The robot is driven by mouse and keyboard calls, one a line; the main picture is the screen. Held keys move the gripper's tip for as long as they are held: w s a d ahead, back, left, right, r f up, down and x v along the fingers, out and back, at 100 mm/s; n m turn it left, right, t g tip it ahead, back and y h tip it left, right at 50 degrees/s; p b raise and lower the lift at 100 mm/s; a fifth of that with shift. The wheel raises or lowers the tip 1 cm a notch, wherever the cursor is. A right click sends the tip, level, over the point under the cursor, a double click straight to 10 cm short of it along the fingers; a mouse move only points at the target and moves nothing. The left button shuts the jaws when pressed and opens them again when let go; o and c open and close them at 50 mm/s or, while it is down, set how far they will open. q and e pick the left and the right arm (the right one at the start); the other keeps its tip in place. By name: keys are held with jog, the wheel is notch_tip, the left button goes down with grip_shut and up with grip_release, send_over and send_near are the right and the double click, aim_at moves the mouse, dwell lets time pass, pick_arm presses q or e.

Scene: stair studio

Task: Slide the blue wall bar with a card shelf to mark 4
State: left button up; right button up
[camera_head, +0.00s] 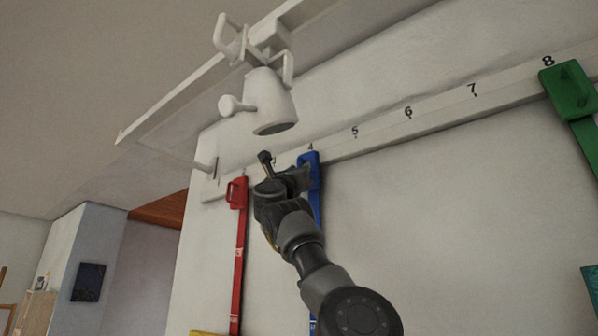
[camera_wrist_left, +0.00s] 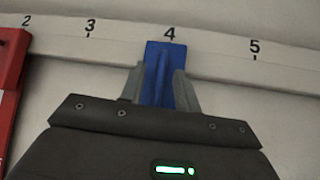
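The blue wall bar (camera_head: 315,207) hangs from the white numbered rail (camera_head: 440,112). Its blue top piece (camera_wrist_left: 153,58), with a raised ridge, sits directly below the printed mark 4 (camera_wrist_left: 169,34) in the left wrist view. In the head view, my left gripper (camera_head: 300,176) covers part of the blue bar. No card shelf is visible. My right gripper is not in view.
A red bar (camera_head: 239,250) hangs to the left, near mark 2. A green bar (camera_head: 568,90) hangs far right at mark 8. The rail between blue and green is clear. A white spotlight (camera_head: 270,100) hangs above the rail's left part.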

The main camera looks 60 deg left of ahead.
pick_arm(q)
jog(key=b+v, duration=0.6)
jog(key=v, duration=0.4)
jog(key=shift+b, duration=0.35)
jog(key=shift+d+r, duration=0.1)
jog(key=shift+d, duration=0.05)
